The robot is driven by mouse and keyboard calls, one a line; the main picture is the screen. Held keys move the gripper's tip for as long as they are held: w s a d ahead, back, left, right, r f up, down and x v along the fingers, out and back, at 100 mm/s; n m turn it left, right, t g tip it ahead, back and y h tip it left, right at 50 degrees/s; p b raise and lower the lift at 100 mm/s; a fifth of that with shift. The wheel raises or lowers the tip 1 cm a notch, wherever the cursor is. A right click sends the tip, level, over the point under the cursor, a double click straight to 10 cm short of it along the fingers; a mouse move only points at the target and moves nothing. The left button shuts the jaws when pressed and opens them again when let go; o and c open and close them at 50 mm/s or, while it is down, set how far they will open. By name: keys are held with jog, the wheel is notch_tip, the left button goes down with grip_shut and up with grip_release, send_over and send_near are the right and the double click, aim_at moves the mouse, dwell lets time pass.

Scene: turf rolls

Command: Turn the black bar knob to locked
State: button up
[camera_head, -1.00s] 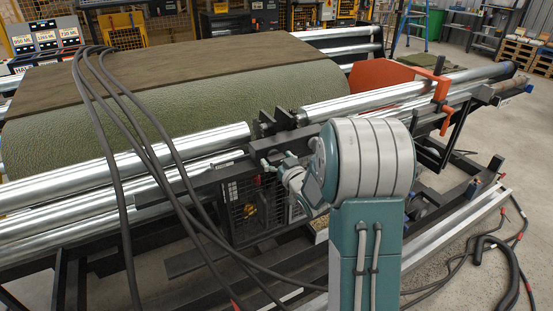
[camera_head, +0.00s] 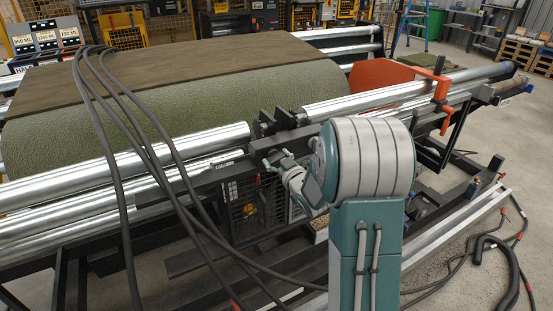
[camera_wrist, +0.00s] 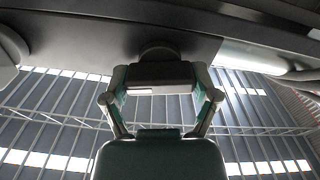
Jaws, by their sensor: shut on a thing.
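The black bar knob (camera_wrist: 158,74) lies crosswise in the wrist view, with a short white mark on its near face, left of centre. It sits on a round dark hub under a dark beam (camera_wrist: 110,40). My gripper (camera_wrist: 160,80) has one finger against each end of the bar and is shut on it. In the head view my gripper (camera_head: 276,160) is at the dark frame beam below the silver roller, left of my arm's large joint. The knob is too small or hidden there to make out. No locked marking can be read in either view.
A green turf roll (camera_head: 220,100) lies behind the silver rollers (camera_head: 130,165). Black hoses (camera_head: 125,180) hang across the frame at left. A wire mesh guard (camera_head: 255,210) stands just below my gripper. An orange bracket (camera_head: 441,90) is at right.

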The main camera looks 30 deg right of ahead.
jog(key=n, duration=0.4)
jog(key=shift+a+n, duration=0.1)
jog(key=shift+n, duration=0.2)
jog(key=n, duration=0.3)
jog(key=shift+n, duration=0.4)
jog(key=n, duration=0.4)
jog(key=shift+a+f, duration=0.1)
jog(key=shift+f, duration=0.1)
jog(key=shift+f+n, duration=0.1)
jog(key=shift+n, duration=1.5)
jog(key=shift+f, duration=0.1)
jog(key=o, duration=1)
